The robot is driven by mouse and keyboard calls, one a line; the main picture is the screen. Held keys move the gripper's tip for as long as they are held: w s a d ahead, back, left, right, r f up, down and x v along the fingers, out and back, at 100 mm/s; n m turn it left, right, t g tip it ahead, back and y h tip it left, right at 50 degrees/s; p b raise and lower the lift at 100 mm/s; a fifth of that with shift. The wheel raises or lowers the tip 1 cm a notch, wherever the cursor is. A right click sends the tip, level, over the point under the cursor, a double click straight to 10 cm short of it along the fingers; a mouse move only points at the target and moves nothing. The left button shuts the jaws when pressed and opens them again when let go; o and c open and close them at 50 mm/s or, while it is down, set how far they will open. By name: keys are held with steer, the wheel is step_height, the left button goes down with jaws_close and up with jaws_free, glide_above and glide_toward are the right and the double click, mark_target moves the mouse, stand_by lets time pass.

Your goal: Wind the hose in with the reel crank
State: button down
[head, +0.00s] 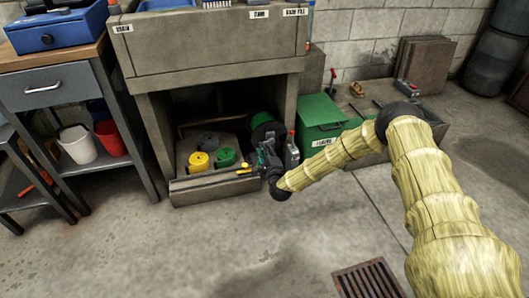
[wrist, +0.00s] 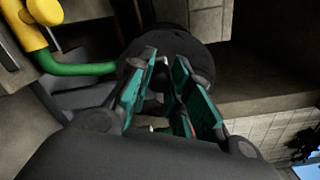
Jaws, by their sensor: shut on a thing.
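The hose reel (head: 262,120) stands in the recess under the concrete bench in the head view, dark with some green showing. In the wrist view its round black face (wrist: 190,42) lies just beyond my gripper. My gripper (wrist: 163,80) has its teal fingers closed around the crank handle at that face; the handle is mostly hidden between them. In the head view my gripper (head: 267,158) is small, in front of the reel. The green hose (wrist: 85,69) runs from the reel to a yellow end fitting (wrist: 30,25) at upper left in the wrist view.
Yellow, green and grey coils (head: 199,161) lie in the recess left of my gripper. A green box (head: 318,112) stands right of it. A workbench with a blue toolbox (head: 58,28) is at far left. A floor grate (head: 368,280) lies in front; the floor is mostly clear.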

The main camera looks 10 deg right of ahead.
steer(key=c, duration=1.3)
jaws_free()
steer(key=s, duration=1.2)
steer(key=shift+d+r, duration=0.1)
steer(key=shift+d, duration=0.2)
